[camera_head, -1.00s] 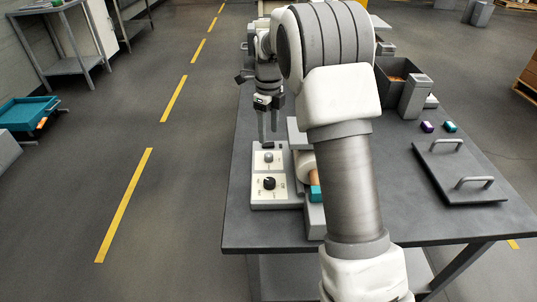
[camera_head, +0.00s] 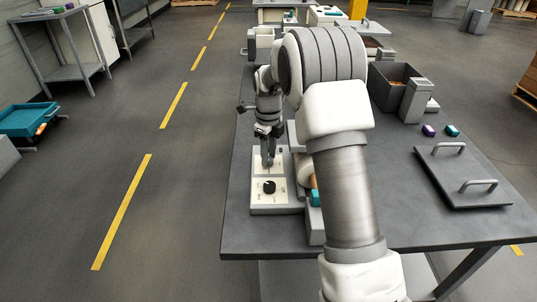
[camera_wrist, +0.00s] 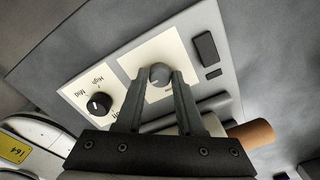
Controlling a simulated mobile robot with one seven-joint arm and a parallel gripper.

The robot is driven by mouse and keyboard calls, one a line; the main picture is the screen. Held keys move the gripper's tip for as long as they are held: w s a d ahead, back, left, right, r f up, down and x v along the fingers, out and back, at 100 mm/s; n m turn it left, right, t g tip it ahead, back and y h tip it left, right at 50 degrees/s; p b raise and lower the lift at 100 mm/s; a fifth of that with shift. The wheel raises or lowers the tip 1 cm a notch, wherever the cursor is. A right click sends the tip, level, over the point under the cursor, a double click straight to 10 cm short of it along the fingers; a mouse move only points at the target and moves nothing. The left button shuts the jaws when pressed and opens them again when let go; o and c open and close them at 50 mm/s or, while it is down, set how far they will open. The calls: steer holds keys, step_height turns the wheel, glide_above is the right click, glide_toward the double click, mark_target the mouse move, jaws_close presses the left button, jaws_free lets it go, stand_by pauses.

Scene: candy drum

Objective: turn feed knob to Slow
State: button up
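The grey control panel (camera_head: 284,203) stands on the table in the head view. It carries a black knob (camera_head: 269,187) on one white plate, also in the wrist view (camera_wrist: 99,103), with "Mid" and "High" printed beside it. A smaller grey knob (camera_wrist: 160,74) sits on the other white plate; its markings are too small to read, so I cannot tell which knob is named feed. My gripper (camera_wrist: 159,80) is open, with one finger on each side of the grey knob; I cannot tell whether they touch it. In the head view my gripper (camera_head: 267,162) hides that knob.
A cylindrical part with an orange-brown end (camera_wrist: 252,134) lies close beside the panel. A dark bin (camera_head: 392,85), a grey box (camera_head: 415,101), small purple and teal blocks, and a lid with two handles (camera_head: 460,180) are on the table's right. My arm covers the table's middle.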

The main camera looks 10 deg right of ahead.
jaws_close()
steer(key=shift+r+n+p, duration=0.1)
steer(key=shift+n+p, duration=0.25)
steer(key=shift+n, duration=0.05)
steer(key=n+p, duration=0.2)
steer(key=shift+n, duration=0.4)
steer(key=n+p, duration=0.2)
steer(key=n, duration=0.2)
steer(key=shift+n, duration=0.3)
steer(key=n+p, duration=0.1)
steer(key=n, duration=0.3)
steer(key=shift+p, duration=0.35)
steer(key=shift+n+p, duration=0.4)
steer(key=shift+n, duration=1.7)
